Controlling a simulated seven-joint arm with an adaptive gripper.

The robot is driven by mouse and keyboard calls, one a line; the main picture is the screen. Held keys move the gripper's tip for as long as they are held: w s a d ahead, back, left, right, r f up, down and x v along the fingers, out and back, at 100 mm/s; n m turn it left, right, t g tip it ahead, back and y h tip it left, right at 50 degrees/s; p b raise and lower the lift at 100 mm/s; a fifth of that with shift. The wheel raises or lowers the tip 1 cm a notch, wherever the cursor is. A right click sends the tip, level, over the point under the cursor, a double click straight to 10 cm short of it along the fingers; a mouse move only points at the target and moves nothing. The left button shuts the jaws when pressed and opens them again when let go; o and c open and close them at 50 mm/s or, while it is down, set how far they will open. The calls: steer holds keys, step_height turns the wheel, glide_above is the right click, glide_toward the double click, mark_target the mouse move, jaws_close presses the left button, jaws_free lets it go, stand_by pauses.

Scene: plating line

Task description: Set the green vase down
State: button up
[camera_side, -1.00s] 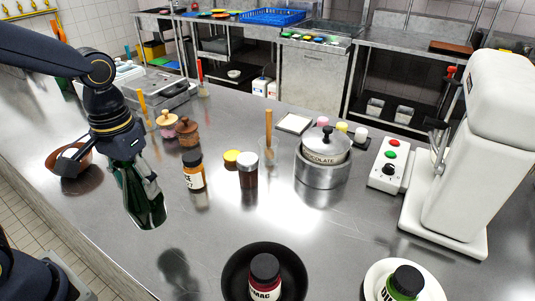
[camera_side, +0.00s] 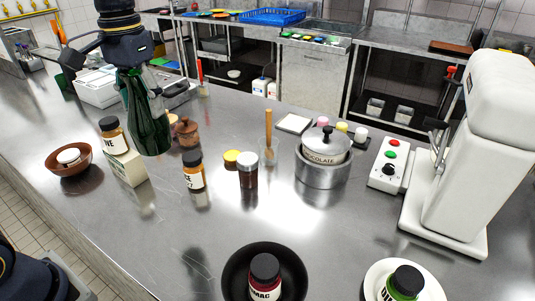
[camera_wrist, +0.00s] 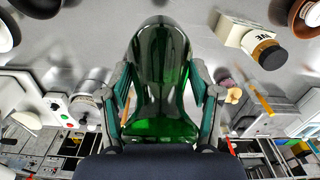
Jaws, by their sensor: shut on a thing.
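The green vase (camera_side: 150,128) is dark, glossy glass and hangs nearly upright in the side view, above the steel counter (camera_side: 215,240). My gripper (camera_side: 143,88) is shut on it from above. In the wrist view the vase (camera_wrist: 162,75) fills the middle, with a finger of my gripper (camera_wrist: 160,105) on each side of it. In the side view the vase's base appears just left of the orange-labelled bottle and in front of the wooden mills. I cannot tell exactly how high the base is above the counter.
A bottle (camera_side: 113,135) stands on a pale block (camera_side: 127,167), close left of the vase. A brown bowl (camera_side: 72,170) is further left. An orange-labelled bottle (camera_side: 194,175) and a dark jar (camera_side: 248,177) stand to the right. The front-middle counter is clear, behind a black pan (camera_side: 233,268).

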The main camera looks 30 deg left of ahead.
steer(key=w+a+f+n, duration=0.1)
steer(key=w+a+f, duration=0.45)
steer(key=w, duration=0.45)
steer(key=w+a+f+n, duration=0.1)
steer(key=w+a+f, duration=0.4)
steer(key=w, duration=0.4)
steer(key=w+f, duration=0.5)
steer(key=f, duration=0.4)
steer(key=shift+d+f, duration=0.35)
steer(key=shift+d, duration=0.05)
steer(key=shift+f, duration=0.15)
steer(key=o, duration=1.3)
steer(key=shift+o, duration=0.2)
